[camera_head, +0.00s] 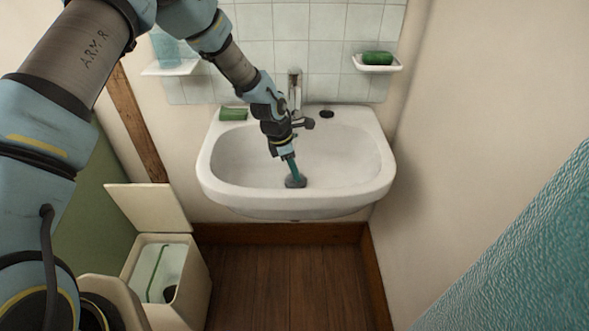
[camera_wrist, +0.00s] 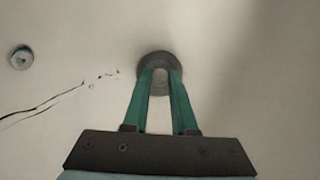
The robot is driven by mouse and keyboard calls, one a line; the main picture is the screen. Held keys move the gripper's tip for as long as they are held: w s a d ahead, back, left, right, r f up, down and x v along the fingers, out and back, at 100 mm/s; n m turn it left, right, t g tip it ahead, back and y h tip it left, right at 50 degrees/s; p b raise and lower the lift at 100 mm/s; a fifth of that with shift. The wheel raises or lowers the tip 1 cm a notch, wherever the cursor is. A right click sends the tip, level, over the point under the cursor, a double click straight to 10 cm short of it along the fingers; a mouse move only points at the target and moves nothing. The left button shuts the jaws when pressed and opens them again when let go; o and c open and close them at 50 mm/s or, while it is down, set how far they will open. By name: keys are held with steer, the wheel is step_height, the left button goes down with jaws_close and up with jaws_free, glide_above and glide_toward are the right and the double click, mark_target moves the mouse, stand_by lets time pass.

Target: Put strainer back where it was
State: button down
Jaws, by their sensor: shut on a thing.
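The strainer (camera_head: 297,183) is a small dark grey disc at the front part of the white sink basin (camera_head: 350,165). My gripper (camera_head: 292,172) reaches down into the basin from above, its green fingers shut on the strainer. In the wrist view the strainer (camera_wrist: 154,60) shows as a round grey disc at the tips of my two green fingers (camera_wrist: 160,77). I cannot tell whether it touches the basin floor. A round metal fitting with a dark centre, apparently the drain (camera_wrist: 21,57), lies to the left in the wrist view, apart from the strainer.
The tap (camera_head: 295,90) stands at the back of the sink, close to my arm. A green block (camera_head: 233,114) and a black oval (camera_head: 327,114) are on the rim. A soap dish (camera_head: 378,66) hangs at right. An open-lidded bin (camera_head: 190,285) stands lower left.

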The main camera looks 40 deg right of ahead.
steer(key=c, duration=0.7)
jaws_free()
steer(key=b+v, duration=0.3)
steer(key=v, duration=0.9)
steer(key=shift+r, duration=0.1)
